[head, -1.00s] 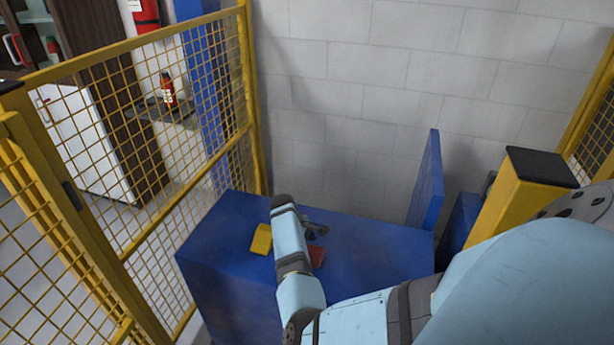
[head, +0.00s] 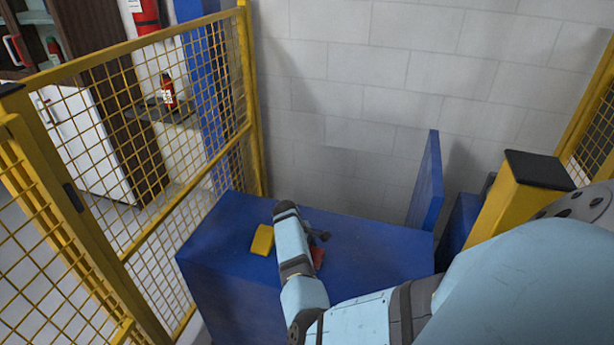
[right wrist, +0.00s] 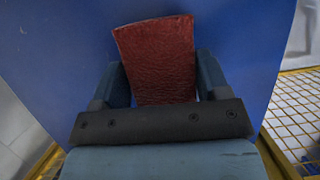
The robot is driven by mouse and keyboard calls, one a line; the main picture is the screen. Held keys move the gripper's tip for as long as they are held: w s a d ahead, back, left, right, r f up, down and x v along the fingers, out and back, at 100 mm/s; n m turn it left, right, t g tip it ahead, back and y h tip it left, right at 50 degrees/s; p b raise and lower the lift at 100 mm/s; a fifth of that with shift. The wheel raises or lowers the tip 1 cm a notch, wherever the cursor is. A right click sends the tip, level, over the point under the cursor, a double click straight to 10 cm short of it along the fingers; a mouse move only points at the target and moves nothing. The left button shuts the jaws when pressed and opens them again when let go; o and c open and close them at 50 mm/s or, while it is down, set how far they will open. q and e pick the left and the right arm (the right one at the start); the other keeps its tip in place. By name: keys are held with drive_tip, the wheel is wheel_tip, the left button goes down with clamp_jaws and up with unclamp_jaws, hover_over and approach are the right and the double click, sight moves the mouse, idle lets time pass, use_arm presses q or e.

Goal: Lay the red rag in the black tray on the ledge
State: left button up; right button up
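The red rag (head: 318,257) lies on the blue bench, partly hidden behind my right forearm in the head view. In the right wrist view the rag (right wrist: 160,58) lies between the two spread fingers of my right gripper (right wrist: 165,82), with narrow gaps beside it. My right gripper (head: 320,236) is partly hidden by my arm in the head view. A grey ledge (head: 178,118) beyond the mesh fence carries a small red bottle and something dark that may be the black tray; I cannot tell. My left gripper is not in view.
A yellow block (head: 262,240) lies on the blue bench (head: 375,250), left of my right forearm. A yellow mesh fence (head: 140,150) stands left of the bench. A blue upright panel (head: 427,180) and a yellow post (head: 520,205) stand right. A block wall closes the back.

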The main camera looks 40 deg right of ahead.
drive_tip(key=c, duration=0.4)
drive_tip(key=shift+b, duration=0.3)
drive_tip(key=shift+r+p, duration=2.2)
drive_tip(key=shift+r, duration=9.5)
